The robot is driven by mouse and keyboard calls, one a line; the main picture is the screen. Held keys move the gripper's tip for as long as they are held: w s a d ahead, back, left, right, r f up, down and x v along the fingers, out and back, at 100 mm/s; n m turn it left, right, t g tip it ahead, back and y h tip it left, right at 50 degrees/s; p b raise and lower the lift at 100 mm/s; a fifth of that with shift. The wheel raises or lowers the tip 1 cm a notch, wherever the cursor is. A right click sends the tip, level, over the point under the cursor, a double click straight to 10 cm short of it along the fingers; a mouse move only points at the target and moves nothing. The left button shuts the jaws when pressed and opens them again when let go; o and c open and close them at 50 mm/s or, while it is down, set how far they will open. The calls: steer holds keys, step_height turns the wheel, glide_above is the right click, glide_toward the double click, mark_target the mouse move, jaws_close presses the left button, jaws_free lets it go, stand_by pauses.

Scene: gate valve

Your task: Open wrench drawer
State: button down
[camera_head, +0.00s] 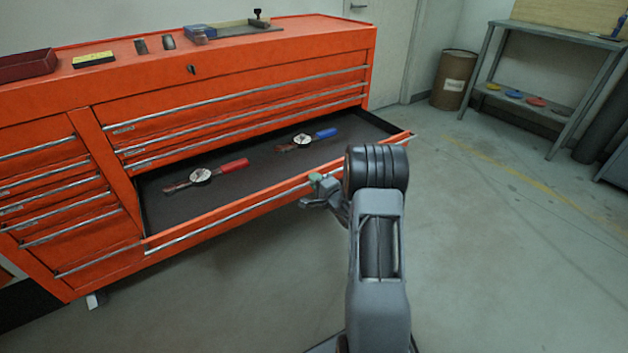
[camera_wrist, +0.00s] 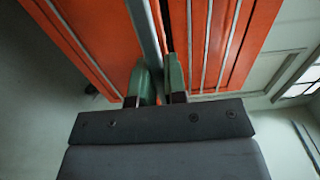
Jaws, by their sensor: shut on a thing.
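The wrench drawer (camera_head: 262,170) of the orange tool cabinet is pulled well out, and its dark lined floor shows. A red-handled wrench (camera_head: 206,176) with a round dial lies in its left half. A blue-handled wrench (camera_head: 306,139), also with a round dial, lies further right. My gripper (camera_head: 316,186) is at the drawer's front, right of its middle. In the wrist view its green fingers (camera_wrist: 160,84) are on either side of the silver drawer handle (camera_wrist: 148,35), shut on it. The exact finger contact is partly hidden by my gripper's body.
The orange cabinet (camera_head: 230,70) has other drawers shut. A dark red tray (camera_head: 27,65), a yellow box (camera_head: 94,59) and small metal parts are on top. A brown barrel (camera_head: 453,80) and a metal shelf (camera_head: 540,62) stand at the back right. The floor to the right is clear.

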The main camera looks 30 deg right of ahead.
steer(key=shift+a, duration=0.1)
steer(key=c, duration=1.2)
jaws_free()
steer(key=shift+o, duration=0.2)
steer(key=shift+s, duration=0.1)
steer(key=s+d+p, duration=0.1)
steer(key=s+p, duration=0.2)
steer(key=s, duration=1)
steer(key=shift+s+d, duration=0.3)
steer(key=shift+d, duration=0.05)
